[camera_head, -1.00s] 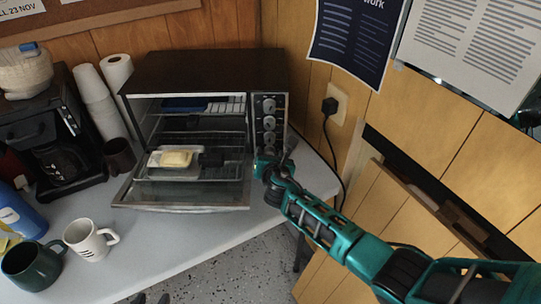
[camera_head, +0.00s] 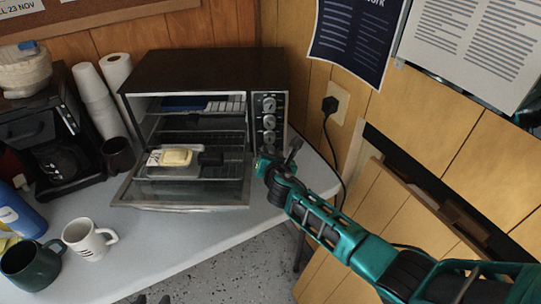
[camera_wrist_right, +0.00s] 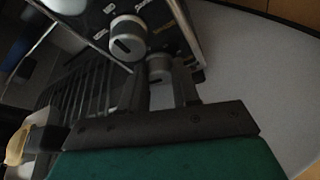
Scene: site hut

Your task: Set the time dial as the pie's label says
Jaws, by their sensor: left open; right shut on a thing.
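The toaster oven (camera_head: 205,75) stands with its glass door (camera_head: 185,192) lowered. A pale yellow pack, probably the pie (camera_head: 176,157), sits on a tray in the open oven; its label is too small to read. Dials run down the oven's right panel (camera_head: 269,110). My right gripper (camera_head: 275,163) is at the bottom of this panel. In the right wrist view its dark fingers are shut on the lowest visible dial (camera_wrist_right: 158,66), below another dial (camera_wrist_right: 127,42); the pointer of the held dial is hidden. My left gripper (camera_head: 152,299) barely shows at the bottom edge, its tips apart.
A coffee maker (camera_head: 58,135), stacked paper cups (camera_head: 95,100) and a dark mug (camera_head: 118,155) stand left of the oven. A white mug (camera_head: 86,240) and a green mug (camera_head: 30,265) are at the front left. A power cord (camera_head: 331,150) hangs at the right wall.

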